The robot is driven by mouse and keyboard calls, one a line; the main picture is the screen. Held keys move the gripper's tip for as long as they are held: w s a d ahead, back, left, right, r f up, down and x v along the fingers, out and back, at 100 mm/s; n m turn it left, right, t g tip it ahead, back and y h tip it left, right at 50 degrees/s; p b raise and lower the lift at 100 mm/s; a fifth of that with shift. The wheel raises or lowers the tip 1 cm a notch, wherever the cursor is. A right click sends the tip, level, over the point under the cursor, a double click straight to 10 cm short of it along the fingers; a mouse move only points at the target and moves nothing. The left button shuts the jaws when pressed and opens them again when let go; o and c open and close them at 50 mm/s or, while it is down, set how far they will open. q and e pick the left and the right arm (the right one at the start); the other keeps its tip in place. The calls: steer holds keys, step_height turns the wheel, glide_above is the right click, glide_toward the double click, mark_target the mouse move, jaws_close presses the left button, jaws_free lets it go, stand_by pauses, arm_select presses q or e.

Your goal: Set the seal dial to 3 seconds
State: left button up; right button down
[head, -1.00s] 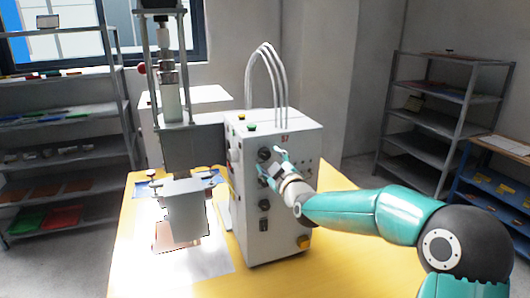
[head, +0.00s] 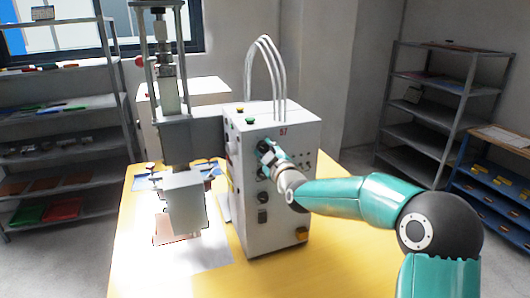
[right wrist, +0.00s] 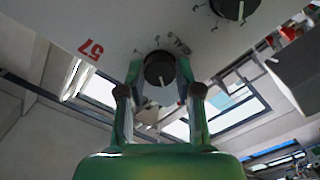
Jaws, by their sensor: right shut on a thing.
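A white control box (head: 284,190) marked 57 stands on the yellow table, with a column of black dials on its front. My right gripper (head: 268,151) is at the uppermost dial. In the right wrist view my right gripper (right wrist: 158,84) has one finger on each side of a round black dial (right wrist: 159,69) and is shut on it. Small marks and lettering ring this dial, too small and tilted to read surely, so its setting cannot be told. A second black dial (right wrist: 234,8) is cut by the top edge. My left gripper is not in view.
A welding press with a grey head (head: 185,203) stands left of the box. Pale hoses (head: 265,75) rise from the box top. Shelves (head: 437,110) stand at the back right. The table (head: 340,235) right of the box is clear.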

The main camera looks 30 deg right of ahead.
steer(key=shift+a+f, duration=0.1)
steer(key=shift+f, duration=0.05)
steer(key=shift+b, duration=0.4)
steer(key=shift+f+m+b, duration=0.2)
steer(key=shift+m+b, duration=0.4)
steer(key=shift+b, duration=0.25)
steer(key=m+b, duration=0.4)
steer(key=b, duration=0.1)
steer(key=shift+f, duration=0.1)
steer(key=m+b, duration=0.2)
steer(key=shift+m, duration=0.3)
steer(key=m+b, duration=0.2)
steer(key=m, duration=0.1)
steer(key=shift+m, duration=0.3)
steer(key=m+b, duration=0.1)
steer(key=m, duration=0.3)
steer(key=shift+w+b, duration=0.1)
steer(key=shift+b, duration=0.25)
steer(key=shift+m, duration=0.3)
